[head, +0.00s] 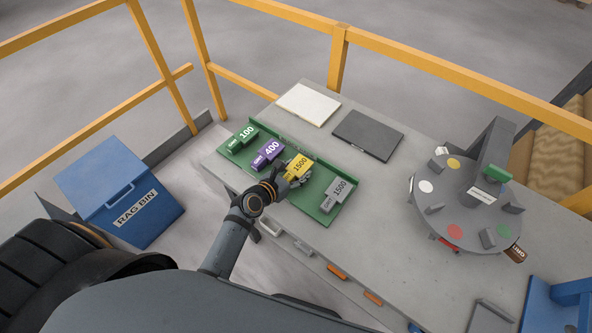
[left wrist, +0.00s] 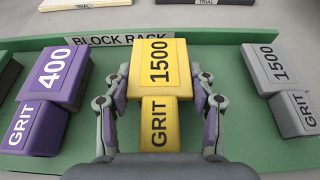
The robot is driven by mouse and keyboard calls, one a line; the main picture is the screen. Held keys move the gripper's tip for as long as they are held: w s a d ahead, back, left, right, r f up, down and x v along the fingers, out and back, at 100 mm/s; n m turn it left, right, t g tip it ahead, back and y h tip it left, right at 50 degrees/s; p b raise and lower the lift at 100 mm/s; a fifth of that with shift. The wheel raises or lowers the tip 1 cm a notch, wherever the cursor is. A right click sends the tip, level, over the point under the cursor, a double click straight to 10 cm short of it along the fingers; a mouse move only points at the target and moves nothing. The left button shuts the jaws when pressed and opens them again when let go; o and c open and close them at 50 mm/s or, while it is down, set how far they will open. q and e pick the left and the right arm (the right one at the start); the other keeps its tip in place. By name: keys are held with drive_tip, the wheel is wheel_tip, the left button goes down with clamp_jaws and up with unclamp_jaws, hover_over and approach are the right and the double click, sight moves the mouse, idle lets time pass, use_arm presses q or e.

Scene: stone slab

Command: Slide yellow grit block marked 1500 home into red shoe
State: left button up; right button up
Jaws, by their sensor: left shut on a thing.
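The yellow grit block marked 1500 (head: 298,165) stands in the green block rack (head: 327,207), between the purple 400 block and the grey 1500 block. It also shows in the middle of the left wrist view (left wrist: 158,70). My left gripper (head: 285,175) is shut on it, with a finger on each side of the block in the left wrist view (left wrist: 160,108). A red piece (head: 447,244), perhaps the red shoe, shows in part at the lower edge of the round grey plate; the plate hides the rest. My right gripper is not in view.
The round plate (head: 425,205) with coloured dots and upright grey pieces stands right on the slab (head: 385,220). A green block (head: 497,174) sits near its column. Purple 400 (head: 268,153), green 100 (head: 243,138) and grey 1500 (head: 338,193) blocks share the rack. Yellow rails run behind.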

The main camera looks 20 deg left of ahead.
use_arm(q)
drive_tip(key=shift+s, duration=0.1)
drive_tip(key=shift+f, duration=0.15)
drive_tip(key=o, duration=1.4)
drive_tip(key=v, duration=1)
drive_tip(key=shift+s+a+b, duration=0.1)
drive_tip(key=shift+s+b, duration=0.1)
drive_tip(key=shift+b, duration=0.1)
